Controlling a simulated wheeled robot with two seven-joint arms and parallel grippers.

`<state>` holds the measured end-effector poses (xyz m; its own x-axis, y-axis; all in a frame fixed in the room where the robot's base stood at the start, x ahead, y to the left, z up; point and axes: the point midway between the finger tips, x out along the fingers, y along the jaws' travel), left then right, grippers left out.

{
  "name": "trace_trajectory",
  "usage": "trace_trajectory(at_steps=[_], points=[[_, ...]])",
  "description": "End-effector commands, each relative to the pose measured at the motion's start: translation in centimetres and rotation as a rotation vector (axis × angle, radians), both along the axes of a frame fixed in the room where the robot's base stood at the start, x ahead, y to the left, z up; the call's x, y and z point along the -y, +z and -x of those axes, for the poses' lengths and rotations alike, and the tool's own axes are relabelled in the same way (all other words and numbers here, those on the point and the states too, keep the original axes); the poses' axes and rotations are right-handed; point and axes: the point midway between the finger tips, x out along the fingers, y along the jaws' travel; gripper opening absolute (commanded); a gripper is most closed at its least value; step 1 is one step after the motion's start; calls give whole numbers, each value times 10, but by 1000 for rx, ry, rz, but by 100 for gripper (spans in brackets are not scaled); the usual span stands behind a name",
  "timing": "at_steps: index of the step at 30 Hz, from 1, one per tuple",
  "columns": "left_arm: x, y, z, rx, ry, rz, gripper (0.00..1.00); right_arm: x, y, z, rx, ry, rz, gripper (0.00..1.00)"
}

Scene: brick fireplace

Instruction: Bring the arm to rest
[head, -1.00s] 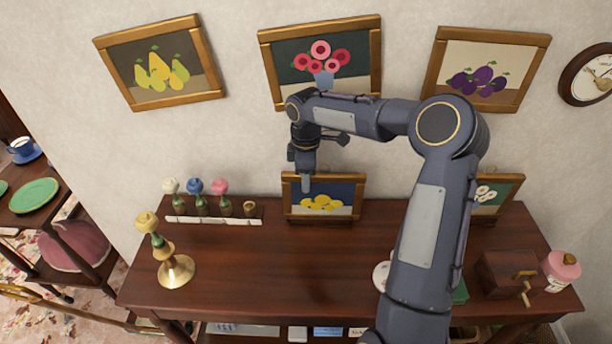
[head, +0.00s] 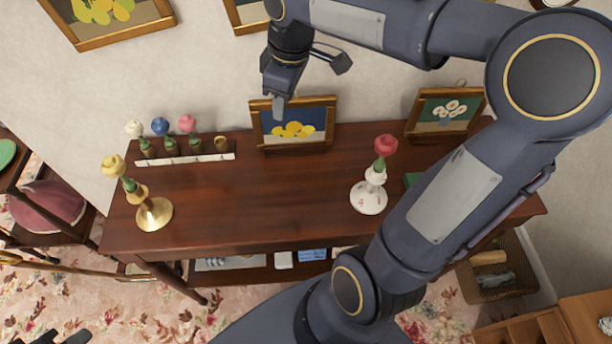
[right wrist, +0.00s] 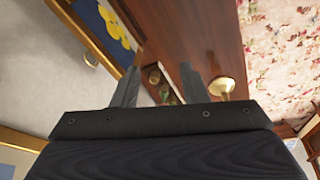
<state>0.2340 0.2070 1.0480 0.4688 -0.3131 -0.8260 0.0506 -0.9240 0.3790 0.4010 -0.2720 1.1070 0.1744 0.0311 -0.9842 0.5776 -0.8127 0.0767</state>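My right arm spans the right half of the head view and reaches over the dark wooden sideboard (head: 270,205). My right gripper (head: 278,104) hangs in front of the wall, close to the framed lemon picture (head: 293,124) on the sideboard. In the right wrist view my right gripper (right wrist: 159,82) has its two fingers wide apart, with nothing held between them. The lemon picture also shows beyond the left finger there (right wrist: 110,25). Of my left gripper (head: 65,338) only small dark parts show at the bottom left edge of the head view, over the carpet.
A brass candlestick (head: 154,213) with a yellow rose stands on the sideboard's left. A white rack (head: 187,160) holds several flowers behind it. A white holder (head: 369,197) with a red rose stands near my right arm. The sideboard's middle is clear.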

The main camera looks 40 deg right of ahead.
Motion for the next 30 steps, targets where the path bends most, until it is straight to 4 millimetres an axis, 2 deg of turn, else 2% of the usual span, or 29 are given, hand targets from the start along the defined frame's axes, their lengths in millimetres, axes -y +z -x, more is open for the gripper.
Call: trace_trajectory(at_steps=[1, 3, 6, 9, 12, 17, 30], points=[[0, 0, 0, 0, 0, 0, 0, -6, 1, 30, 36, -84, -35, 40], [0, 0, 0, 0, 0, 0, 0, -17, -5, 65, 79, -218, -113, 40], [0, 0, 0, 0, 0, 0, 0, -32, -20, 108, 130, -397, -244, 40], [0, 0, 0, 0, 0, 0, 0, -47, -37, 138, 158, -541, -373, 40], [0, 0, 0, 0, 0, 0, 0, -59, -50, 156, 169, -638, -472, 40], [0, 0, 0, 0, 0, 0, 0, -67, -59, 167, 172, -703, -540, 40], [0, 0, 0, 0, 0, 0, 0, -67, -60, 167, 170, -704, -540, 40]])
